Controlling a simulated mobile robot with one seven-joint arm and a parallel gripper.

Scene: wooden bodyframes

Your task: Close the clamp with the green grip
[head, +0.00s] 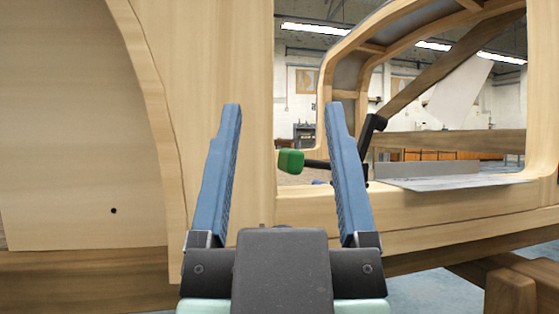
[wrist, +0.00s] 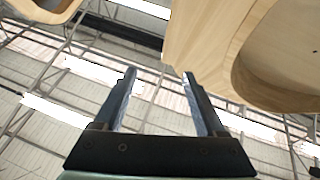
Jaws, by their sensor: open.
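The clamp's green grip (head: 290,161) shows in the head view, between my two blue fingers and nearer the right one. A dark bar runs from the grip to the right, behind my right finger, to the clamp's upright black arm (head: 370,134) at the window opening's sill. The clamp's middle and lower parts are mostly hidden by that finger. My gripper (head: 287,105) is open and empty, fingers pointing up in the picture. In the wrist view my gripper (wrist: 158,72) is open against the ceiling, and no clamp shows there.
The wooden bodyframe (head: 225,70) fills the left and centre, with a window opening at right. A flat grey sheet (head: 435,183) lies on the sill right of the clamp. A wooden block (head: 510,292) stands at the lower right. In the wrist view, wooden frame parts (wrist: 215,45) hang at the upper right.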

